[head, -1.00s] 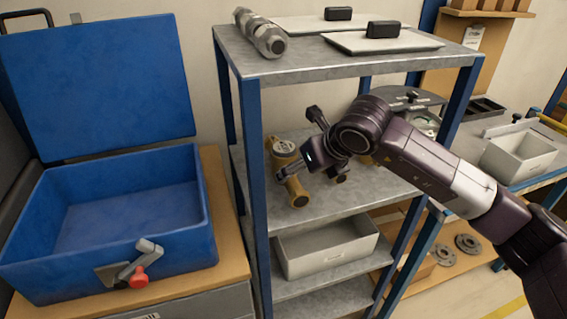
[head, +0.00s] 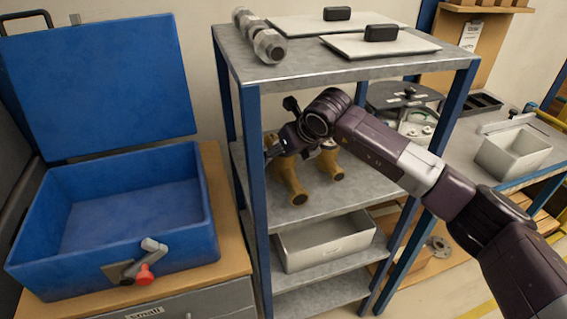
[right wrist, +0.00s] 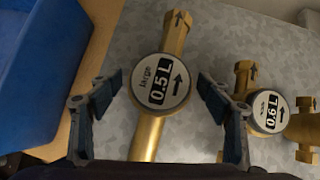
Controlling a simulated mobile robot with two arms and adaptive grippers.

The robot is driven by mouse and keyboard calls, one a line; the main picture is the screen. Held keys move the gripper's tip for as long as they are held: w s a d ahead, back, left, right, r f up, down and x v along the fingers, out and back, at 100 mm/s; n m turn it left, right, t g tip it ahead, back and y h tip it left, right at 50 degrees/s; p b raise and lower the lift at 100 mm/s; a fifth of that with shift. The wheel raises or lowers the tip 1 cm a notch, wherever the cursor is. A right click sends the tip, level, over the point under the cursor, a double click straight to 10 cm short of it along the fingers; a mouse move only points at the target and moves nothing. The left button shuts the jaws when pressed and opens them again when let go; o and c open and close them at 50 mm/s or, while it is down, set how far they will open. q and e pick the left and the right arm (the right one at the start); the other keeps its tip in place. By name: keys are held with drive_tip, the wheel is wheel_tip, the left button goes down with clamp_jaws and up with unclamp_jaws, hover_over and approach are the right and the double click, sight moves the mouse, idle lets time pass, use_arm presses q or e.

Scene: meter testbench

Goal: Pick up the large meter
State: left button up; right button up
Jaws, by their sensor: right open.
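My right gripper (right wrist: 158,88) is open, with one finger on each side of the dial and visible gaps to both. In the head view the right gripper (head: 275,147) hangs over the meter. My left gripper is not in view.
The shelf rack's blue posts (head: 252,150) stand close to the gripper. A blue open box (head: 115,255) stands at left on a wooden-topped cabinet. A grey bin (head: 325,243) sits on the shelf below. A metal pipe piece (head: 258,38) lies on the top shelf.

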clamp_jaws()
drive_tip(key=shift+w+a+r, duration=0.1)
drive_tip(key=shift+w+r, duration=0.05)
drive_tip(key=shift+r, duration=0.15)
idle(0.4)
